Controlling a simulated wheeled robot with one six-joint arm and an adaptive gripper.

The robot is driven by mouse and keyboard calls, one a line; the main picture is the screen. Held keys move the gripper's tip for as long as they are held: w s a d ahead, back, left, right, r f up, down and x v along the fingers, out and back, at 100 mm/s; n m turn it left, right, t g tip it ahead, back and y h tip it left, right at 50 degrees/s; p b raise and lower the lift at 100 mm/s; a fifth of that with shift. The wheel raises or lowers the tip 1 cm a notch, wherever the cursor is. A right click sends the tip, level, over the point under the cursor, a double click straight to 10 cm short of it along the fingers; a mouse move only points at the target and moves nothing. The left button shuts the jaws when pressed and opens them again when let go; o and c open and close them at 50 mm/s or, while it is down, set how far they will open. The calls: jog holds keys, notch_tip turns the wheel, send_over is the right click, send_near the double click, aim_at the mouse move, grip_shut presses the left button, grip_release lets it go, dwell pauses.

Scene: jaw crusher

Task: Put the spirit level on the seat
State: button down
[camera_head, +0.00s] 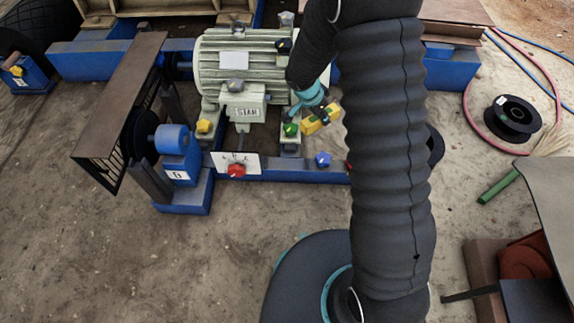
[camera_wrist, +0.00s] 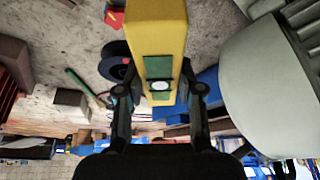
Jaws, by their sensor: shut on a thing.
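The yellow spirit level (camera_head: 318,121) is in my gripper (camera_head: 312,98), tilted beside the right foot of the motor in the head view. In the wrist view the yellow level (camera_wrist: 172,22) runs up from between the fingers of my gripper (camera_wrist: 160,95), with a green patch and a round white spot facing the camera. My gripper is shut on it. A grey-green motor (camera_head: 245,85) stands on a blue frame (camera_head: 270,170) just left of the level. I cannot tell which surface is the seat.
A green knob (camera_head: 291,130) is close left of the level, and a blue knob (camera_head: 322,159) is below it on the frame. A dial plate (camera_head: 222,160) has a red knob. A brown guard (camera_head: 120,100) is left. A black reel (camera_head: 512,118) lies right. Bare ground is in front.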

jog(key=s+a+f+m+g+b, duration=0.1)
jog(key=s+a+f+m, duration=0.1)
jog(key=s+f+m, duration=0.3)
jog(key=s+a+f+m+g+b, duration=0.1)
jog(key=s+a+f+m+g, duration=0.15)
jog(key=s+f, duration=0.35)
send_over(291, 164)
jog(key=a, duration=0.2)
jog(key=shift+t+h, duration=0.25)
jog(key=shift+h, duration=0.15)
notch_tip(291, 164, down, 7)
jog(key=shift+d+r, duration=0.1)
jog(key=shift+d, duration=0.05)
jog(key=shift+f, duration=2.05)
jog(key=shift+f, duration=0.15)
jog(key=c, duration=0.7)
grip_release()
